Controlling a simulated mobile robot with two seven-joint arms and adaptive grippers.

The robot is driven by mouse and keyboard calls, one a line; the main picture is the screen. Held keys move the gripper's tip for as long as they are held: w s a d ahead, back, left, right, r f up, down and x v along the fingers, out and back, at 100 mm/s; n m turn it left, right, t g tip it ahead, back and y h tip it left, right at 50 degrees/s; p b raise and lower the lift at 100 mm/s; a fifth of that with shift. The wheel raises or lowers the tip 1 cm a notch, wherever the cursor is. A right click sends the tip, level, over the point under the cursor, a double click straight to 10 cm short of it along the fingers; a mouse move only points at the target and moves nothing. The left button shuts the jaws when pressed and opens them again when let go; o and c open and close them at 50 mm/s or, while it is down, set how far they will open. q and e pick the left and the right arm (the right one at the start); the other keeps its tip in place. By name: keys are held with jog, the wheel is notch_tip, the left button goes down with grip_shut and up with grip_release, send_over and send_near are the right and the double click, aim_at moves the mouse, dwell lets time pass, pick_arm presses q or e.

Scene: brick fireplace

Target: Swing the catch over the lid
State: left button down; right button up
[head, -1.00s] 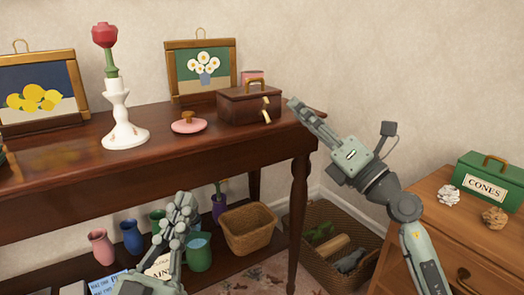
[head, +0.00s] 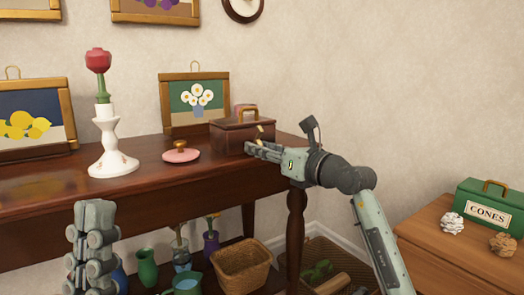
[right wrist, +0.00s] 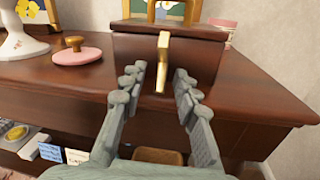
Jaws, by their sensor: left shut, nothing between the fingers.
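A dark brown box (head: 228,134) with a brass handle (right wrist: 167,10) on its lid stands near the right end of the sideboard. Its lid looks down. The brass catch (right wrist: 163,62) is on the box front, long and nearly upright, its top near the lid's edge; the right gripper partly hides it in the head view. My right gripper (right wrist: 160,78) is open, with the catch showing between its fingers in the wrist view; I cannot tell whether they touch it. My left gripper (head: 95,212) is shut and empty, in front of the sideboard, away from the box.
A pink dish with a brown knob (head: 181,154) and a white candlestick (head: 110,150) stand left of the box. A pink-rimmed pot (right wrist: 222,31) is close behind it. A basket (head: 240,266) and vases are below. A cabinet with a green box (head: 492,205) stands right.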

grip_shut()
jog(key=shift+a, duration=0.1)
dwell(0.3)
